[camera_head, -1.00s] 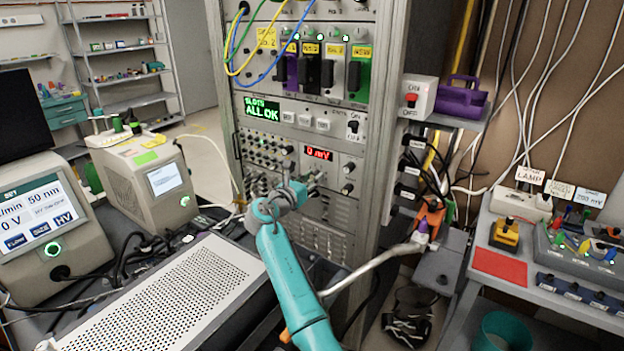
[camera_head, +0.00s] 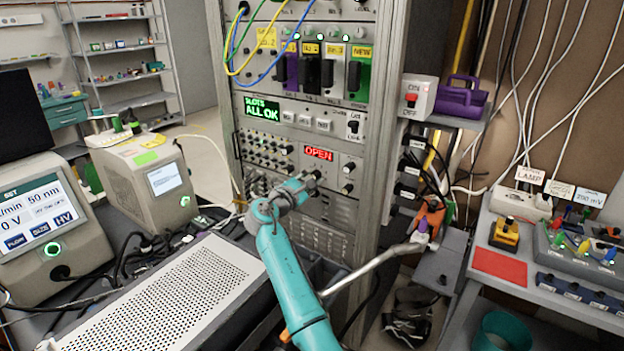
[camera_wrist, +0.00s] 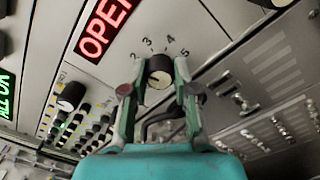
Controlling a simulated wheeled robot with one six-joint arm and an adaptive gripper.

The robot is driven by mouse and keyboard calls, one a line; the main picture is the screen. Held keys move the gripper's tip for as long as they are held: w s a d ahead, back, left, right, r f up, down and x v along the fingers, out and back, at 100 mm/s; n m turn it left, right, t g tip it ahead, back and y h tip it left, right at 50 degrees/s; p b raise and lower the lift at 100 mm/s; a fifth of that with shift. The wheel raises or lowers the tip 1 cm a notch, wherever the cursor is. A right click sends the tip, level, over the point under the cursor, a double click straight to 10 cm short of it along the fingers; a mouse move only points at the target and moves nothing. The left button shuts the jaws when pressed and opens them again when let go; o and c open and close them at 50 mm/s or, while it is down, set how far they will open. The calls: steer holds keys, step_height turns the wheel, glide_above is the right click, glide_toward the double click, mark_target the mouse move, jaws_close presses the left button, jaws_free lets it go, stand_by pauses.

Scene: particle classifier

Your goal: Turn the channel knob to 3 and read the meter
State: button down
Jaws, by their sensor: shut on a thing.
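The channel knob (camera_wrist: 159,72) is a small dark round knob on the grey panel, with the numbers 2, 3, 4 and 5 printed around its upper side. My gripper (camera_wrist: 160,70) has one finger on each side of the knob and is shut on it. I cannot tell for certain which number its mark points to. The meter (camera_head: 319,154) shows red letters reading OPEN, partly cut off in the wrist view (camera_wrist: 103,25). In the head view my gripper (camera_head: 308,183) is at the panel below the meter and mostly hides the knob.
Two more dark knobs (camera_head: 348,169) sit right of the channel knob. A green display (camera_head: 262,108) reads ALL OK above. A perforated box (camera_head: 165,300) stands in front of the rack at left. A shelf with a red mat (camera_head: 499,267) is at right.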

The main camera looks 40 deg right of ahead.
steer(key=shift+m, duration=3.8)
steer(key=shift+f, duration=0.1)
steer(key=c, duration=0.9)
jaws_free()
steer(key=v, duration=1.2)
